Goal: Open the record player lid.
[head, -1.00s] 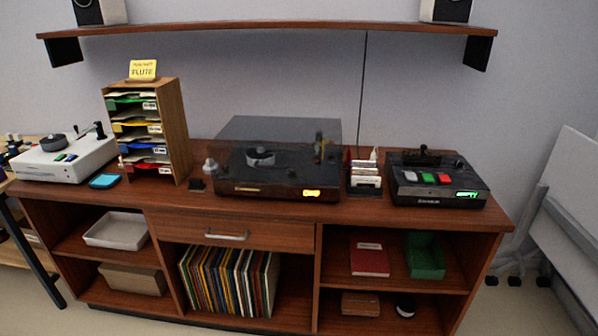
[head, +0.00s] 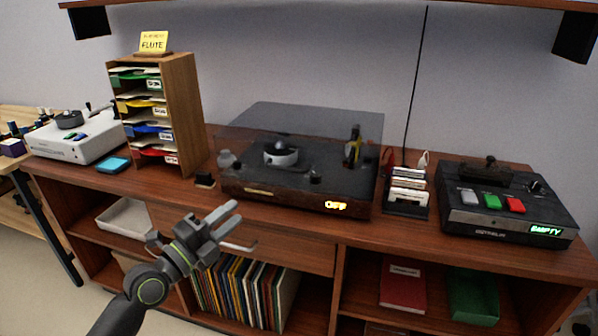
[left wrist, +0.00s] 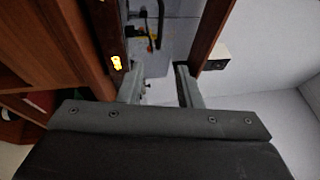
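The record player (head: 280,197) stands on the wooden cabinet, with a lit "OFF" display at its front right. Its smoky see-through lid (head: 325,118) looks down over the deck; a platter and tonearm show through it. My left gripper (head: 222,222) is in front of the cabinet, below and left of the record player, apart from it. In the left wrist view the two fingers (left wrist: 158,88) are spread with nothing between them. The record player (left wrist: 116,35) with its lit display is beyond the fingers there. My right gripper is not in view.
A paper sorter (head: 180,115) stands left of the record player, with a small dark block (head: 205,180) between. A card rack (head: 407,190) and a device reading "EMPTY" (head: 510,205) stand to the right. A drawer handle (head: 240,247) is behind my left gripper.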

